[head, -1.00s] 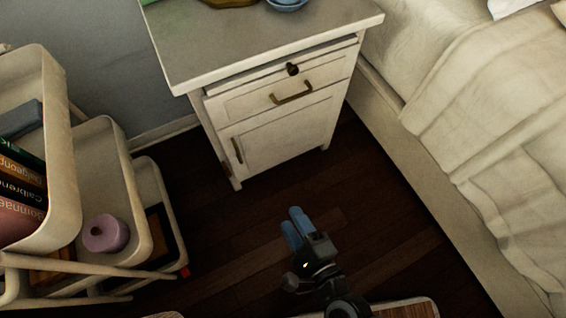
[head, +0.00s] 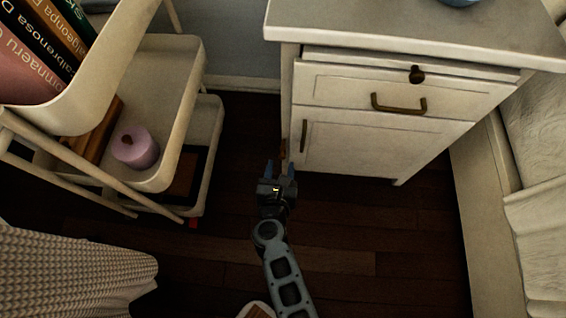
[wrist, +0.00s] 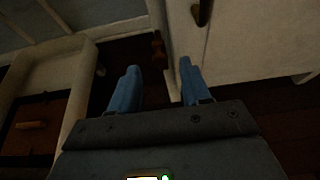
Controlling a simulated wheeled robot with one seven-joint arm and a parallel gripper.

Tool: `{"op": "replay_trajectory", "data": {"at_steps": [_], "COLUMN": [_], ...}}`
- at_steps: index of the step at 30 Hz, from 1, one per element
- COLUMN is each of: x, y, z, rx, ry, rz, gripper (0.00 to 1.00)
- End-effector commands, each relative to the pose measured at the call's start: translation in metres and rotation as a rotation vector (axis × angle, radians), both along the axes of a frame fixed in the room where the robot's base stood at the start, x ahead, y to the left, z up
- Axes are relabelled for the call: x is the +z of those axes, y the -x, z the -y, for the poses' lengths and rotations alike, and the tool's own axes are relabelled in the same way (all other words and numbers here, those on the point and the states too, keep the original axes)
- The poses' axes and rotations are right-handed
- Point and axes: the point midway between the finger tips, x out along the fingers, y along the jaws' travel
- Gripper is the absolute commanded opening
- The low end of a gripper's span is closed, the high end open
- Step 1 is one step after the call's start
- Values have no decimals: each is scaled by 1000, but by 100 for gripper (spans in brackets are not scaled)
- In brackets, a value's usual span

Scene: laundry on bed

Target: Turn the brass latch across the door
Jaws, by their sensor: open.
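The white bedside cabinet (head: 455,107) has a lower door (head: 350,148) with a dark upright handle (head: 303,136) near its left edge. A small brownish-brass piece (head: 283,150), apparently the latch, shows at the cabinet's left side, partly hidden behind my gripper. In the wrist view this latch (wrist: 158,47) is just beyond and between the fingers, left of the cabinet's edge, and the door handle (wrist: 203,12) is at the top. My gripper (head: 281,168) is open and empty, its blue fingers pointing toward the latch. I cannot tell whether they touch it.
A brass drawer pull (head: 399,105) and a dark knob (head: 417,74) sit above the door. A cream shelf cart (head: 182,105) with books and a purple candle (head: 135,149) stands close on the left. The bed (head: 545,170) is at right. Dark floor (head: 390,230) in front is clear.

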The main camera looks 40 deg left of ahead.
Motion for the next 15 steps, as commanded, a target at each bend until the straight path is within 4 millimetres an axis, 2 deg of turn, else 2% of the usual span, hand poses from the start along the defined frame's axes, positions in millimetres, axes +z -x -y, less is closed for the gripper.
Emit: {"op": "replay_trajectory", "data": {"at_steps": [1,6,15], "x": [-6,-11,-11], "y": [-7,-20,-24], "z": [-4,-12,-14], "rx": [0,-1,0], "ry": [-1,0,0], "rz": [0,0,1], "gripper": [47,47,47]}}
